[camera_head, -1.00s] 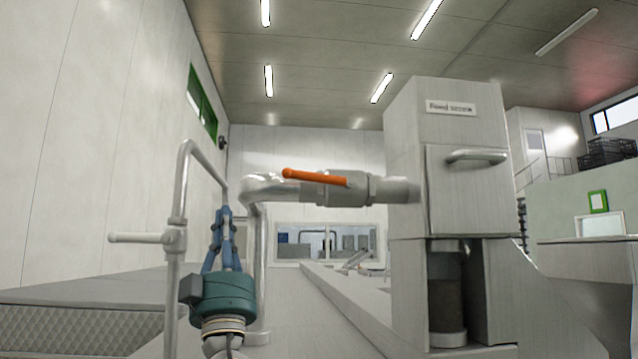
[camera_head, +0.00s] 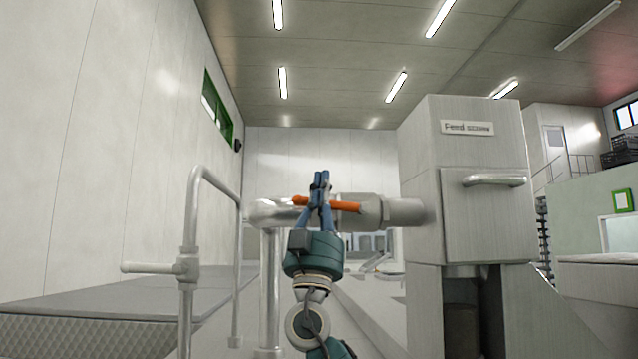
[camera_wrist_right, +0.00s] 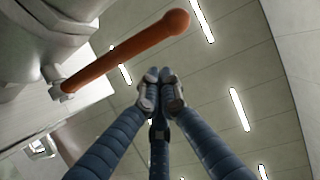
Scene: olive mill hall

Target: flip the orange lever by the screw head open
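The orange lever (camera_head: 346,207) lies nearly level along the metal valve pipe (camera_head: 404,212), left of the steel screw head housing (camera_head: 470,225). Its rounded end is at the left. My right gripper (camera_head: 320,178) stands upright in front of the lever and hides its middle. In the right wrist view the lever (camera_wrist_right: 125,52) runs from its pivot at lower left to its rounded end at upper right. The blue fingers (camera_wrist_right: 161,82) have their tips together with nothing between them, beside and apart from the lever. My left gripper is not in view.
A bent steel railing (camera_head: 190,230) stands left of my right arm. The housing has a door handle (camera_head: 494,180) and a "Feed screw" label (camera_head: 467,128). A low quilted-sided platform (camera_head: 80,318) is at the left.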

